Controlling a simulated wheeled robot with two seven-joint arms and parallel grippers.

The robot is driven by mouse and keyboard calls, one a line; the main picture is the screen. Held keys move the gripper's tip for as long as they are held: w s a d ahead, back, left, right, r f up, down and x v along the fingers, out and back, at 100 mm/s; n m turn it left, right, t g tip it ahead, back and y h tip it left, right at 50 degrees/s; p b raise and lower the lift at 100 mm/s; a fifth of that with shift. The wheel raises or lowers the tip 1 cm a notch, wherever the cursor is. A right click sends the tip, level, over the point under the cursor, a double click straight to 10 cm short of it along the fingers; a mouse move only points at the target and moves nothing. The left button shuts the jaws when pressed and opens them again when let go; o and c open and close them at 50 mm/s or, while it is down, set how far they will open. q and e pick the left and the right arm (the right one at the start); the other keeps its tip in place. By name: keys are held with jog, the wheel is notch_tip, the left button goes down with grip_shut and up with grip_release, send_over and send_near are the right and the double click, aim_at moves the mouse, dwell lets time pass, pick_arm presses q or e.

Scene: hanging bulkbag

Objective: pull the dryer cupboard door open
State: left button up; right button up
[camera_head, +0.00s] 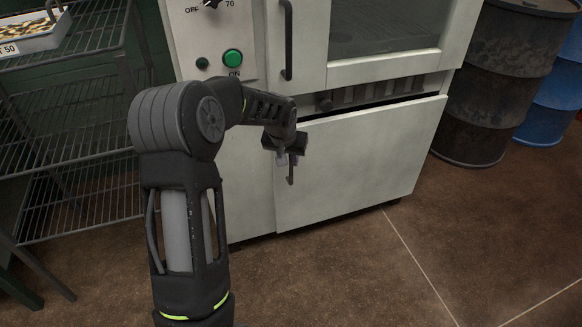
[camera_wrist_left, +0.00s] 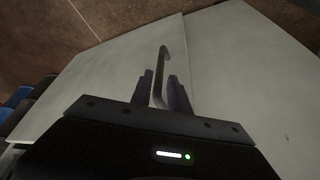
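The dryer cupboard door (camera_head: 365,165) is the pale lower panel of the machine. It has a thin dark bar handle (camera_head: 291,174) near its left edge. My left gripper (camera_head: 288,157) is at this handle and covers its upper part. In the left wrist view, the handle (camera_wrist_left: 161,62) runs between the two fingers of my left gripper (camera_wrist_left: 161,88). Narrow gaps seem to show beside the bar, so the fingers look open around it. The seam beside the door (camera_wrist_left: 95,75) shows no clear gap there. My right gripper is not in view.
The upper door with a window has its own dark handle (camera_head: 287,40). A green button (camera_head: 232,57) is left of it. A wire rack (camera_head: 70,120) stands at left, and a dark drum (camera_head: 490,85) and blue drum (camera_head: 555,95) at right. The brown floor (camera_head: 420,240) before the door is clear.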

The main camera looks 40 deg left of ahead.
aim_at(291, 163)
pick_arm(q)
jog(key=b+x, duration=0.1)
jog(key=x, duration=0.4)
jog(key=shift+f, duration=0.1)
grip_shut()
dwell(1.3)
